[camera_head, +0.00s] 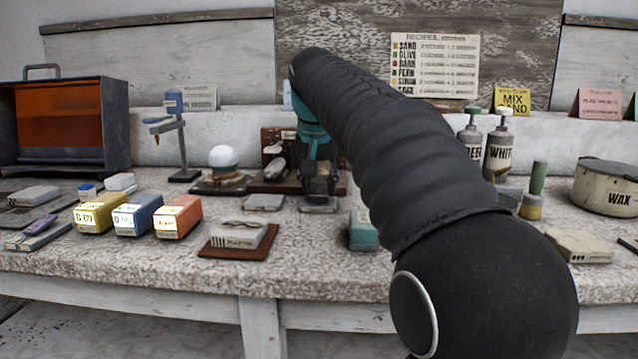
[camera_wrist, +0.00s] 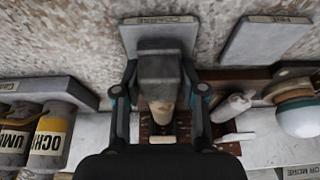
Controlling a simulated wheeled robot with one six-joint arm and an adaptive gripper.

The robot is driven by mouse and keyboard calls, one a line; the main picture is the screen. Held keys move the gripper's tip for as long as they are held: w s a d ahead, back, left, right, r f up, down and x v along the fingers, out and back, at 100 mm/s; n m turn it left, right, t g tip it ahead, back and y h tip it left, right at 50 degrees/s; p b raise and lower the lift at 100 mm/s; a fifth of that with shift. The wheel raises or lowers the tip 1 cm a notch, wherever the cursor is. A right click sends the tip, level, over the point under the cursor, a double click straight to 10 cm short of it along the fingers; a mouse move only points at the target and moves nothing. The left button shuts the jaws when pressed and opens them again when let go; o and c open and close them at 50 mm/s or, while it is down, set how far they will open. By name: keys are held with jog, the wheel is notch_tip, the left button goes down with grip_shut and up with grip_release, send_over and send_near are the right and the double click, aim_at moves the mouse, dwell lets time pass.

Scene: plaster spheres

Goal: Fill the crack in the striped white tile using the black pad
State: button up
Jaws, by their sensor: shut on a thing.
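A white block with short dark stripes on its front (camera_head: 240,235), seemingly the striped tile, lies on a brown mat at the table's front, left of centre. A dark line runs along its top. My gripper (camera_head: 318,188) is above the table's middle, behind and right of that block. In the wrist view my gripper (camera_wrist: 161,78) is shut on a dark grey block (camera_wrist: 159,66), which looks like the black pad. It is over or on a grey plate labelled COARSE (camera_wrist: 158,30); contact cannot be told. A pale cylindrical part shows below the block.
A plate labelled FINE (camera_wrist: 266,40) lies beside the COARSE plate. Yellow (camera_head: 98,213), blue (camera_head: 138,215) and orange (camera_head: 178,216) boxes stand left of the striped block. A teal box (camera_head: 362,231) stands right. Another pale tile (camera_head: 578,244) lies far right. My arm hides the table's centre right.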

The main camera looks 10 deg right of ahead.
jog(key=shift+f, duration=0.35)
dwell(0.7)
notch_tip(320, 180, up, 5)
jog(key=p, duration=0.5)
jog(key=shift+r, duration=0.15)
jog(key=shift+r+p, duration=0.6)
jog(key=shift+r, duration=0.3)
dwell(0.7)
